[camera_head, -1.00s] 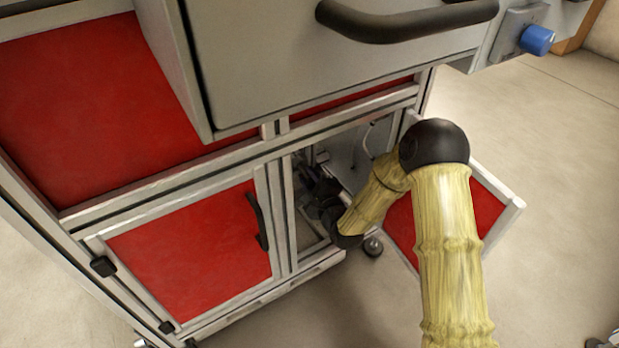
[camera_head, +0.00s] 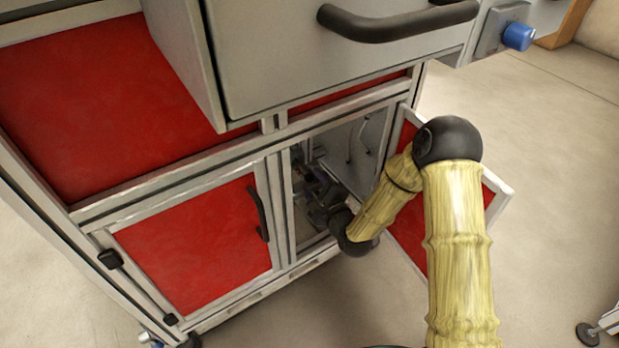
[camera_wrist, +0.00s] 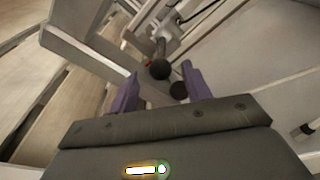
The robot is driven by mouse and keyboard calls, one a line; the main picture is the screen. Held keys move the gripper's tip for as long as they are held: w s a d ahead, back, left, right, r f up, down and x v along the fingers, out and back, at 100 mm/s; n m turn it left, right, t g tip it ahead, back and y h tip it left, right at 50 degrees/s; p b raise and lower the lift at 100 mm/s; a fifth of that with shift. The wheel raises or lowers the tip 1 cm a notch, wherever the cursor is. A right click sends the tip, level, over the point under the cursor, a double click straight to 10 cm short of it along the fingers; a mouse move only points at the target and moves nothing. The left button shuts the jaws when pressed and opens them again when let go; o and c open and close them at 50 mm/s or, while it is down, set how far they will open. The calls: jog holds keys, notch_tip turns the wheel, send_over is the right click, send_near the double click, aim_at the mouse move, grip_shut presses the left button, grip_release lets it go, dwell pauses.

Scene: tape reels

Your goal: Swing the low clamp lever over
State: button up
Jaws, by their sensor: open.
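A lever with a dark ball knob (camera_wrist: 160,69) shows in the wrist view, just beyond and between my fingertips. A second dark round knob (camera_wrist: 179,90) sits slightly right and nearer, close to the right finger. I cannot tell for sure which of them is the low clamp lever. My gripper (camera_wrist: 159,76) is open, with its two purple fingers apart and nothing clearly held. In the head view my gripper (camera_head: 322,192) reaches into the open lower-right compartment, and its fingers and the levers are too small and dark to make out.
The compartment's red door (camera_head: 408,240) stands open on the right, behind my arm. A red door with a black handle (camera_head: 262,213) is closed on the left. A grey drawer (camera_head: 300,60) juts out above. Pale frame bars (camera_wrist: 85,50) lie left of the fingers.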

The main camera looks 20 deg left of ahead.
jog(key=shift+v, duration=1.35)
jog(key=shift+c, duration=0.5)
jog(key=shift+c, duration=1)
jog(key=shift+s+p, duration=0.2)
jog(key=shift+p, duration=0.25)
jog(key=s+d+r+n+h+p, duration=0.1)
jog(key=s+d+r+n+p, duration=0.1)
jog(key=s+n+p, duration=0.3)
jog(key=s+d+r+n+h+p, duration=0.2)
jog(key=s+d+n+p, duration=0.3)
jog(key=n+p, duration=0.3)
jog(key=shift+s+r+n+g+p, duration=0.3)
jog(key=shift+s+r+n+p, duration=0.15)
jog(key=shift+r+n, duration=0.5)
jog(key=shift+w+f, duration=0.1)
jog(key=shift+f, duration=0.2)
